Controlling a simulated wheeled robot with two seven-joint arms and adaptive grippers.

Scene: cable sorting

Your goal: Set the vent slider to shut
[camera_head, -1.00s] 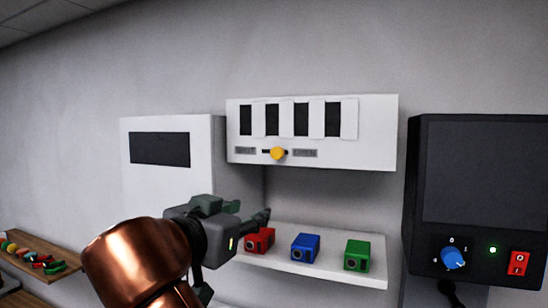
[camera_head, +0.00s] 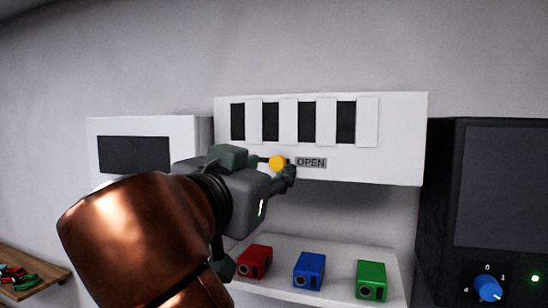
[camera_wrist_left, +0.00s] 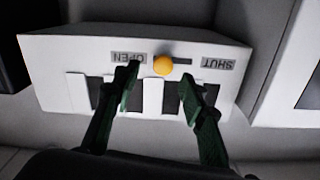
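The vent panel (camera_head: 400,140) is a white wall box with dark slots and white slats. Its slider knob (camera_head: 277,163), a yellow ball, sits in a short dark slot beside the OPEN label (camera_head: 311,162). The SHUT label (camera_wrist_left: 217,63) is hidden behind my gripper in the head view but shows in the upside-down wrist view. There the knob (camera_wrist_left: 163,65) is nearer the OPEN end of the slot. My left gripper (camera_head: 266,168) is open at the panel. In the wrist view its fingertips (camera_wrist_left: 160,80) lie either side of the knob, with gaps. My right gripper is not in view.
Below the panel, a white shelf (camera_head: 335,291) holds a red block (camera_head: 254,262), a blue block (camera_head: 309,269) and a green block (camera_head: 371,280). A white box (camera_head: 105,130) hangs left. A dark unit with a blue dial (camera_head: 487,289) is right.

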